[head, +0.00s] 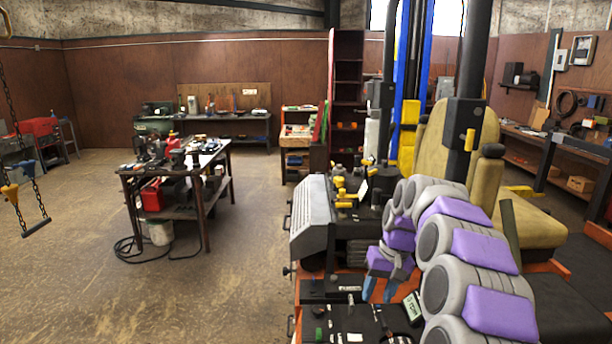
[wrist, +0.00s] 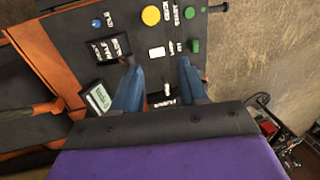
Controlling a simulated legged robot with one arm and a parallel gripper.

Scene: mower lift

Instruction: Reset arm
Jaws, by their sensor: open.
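My gripper (head: 378,290) is at the end of my grey and purple arm, low in the head view, over a black control panel (head: 345,325). In the wrist view my gripper (wrist: 157,72) shows two blue fingers spread apart with nothing between them. The panel (wrist: 128,22) lies beneath and beyond the fingers. It carries a yellow round button (wrist: 151,15), green buttons (wrist: 193,46), a blue knob (wrist: 97,23), a white square (wrist: 156,52) and a small display (wrist: 99,97). A white-tipped switch (wrist: 167,90) shows between the fingers, near the right one. I cannot tell whether a finger touches the panel.
Blue and black lift posts (head: 407,75) rise behind. A workbench (head: 172,172) with tools stands left. The floor (head: 90,290) at front left is open.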

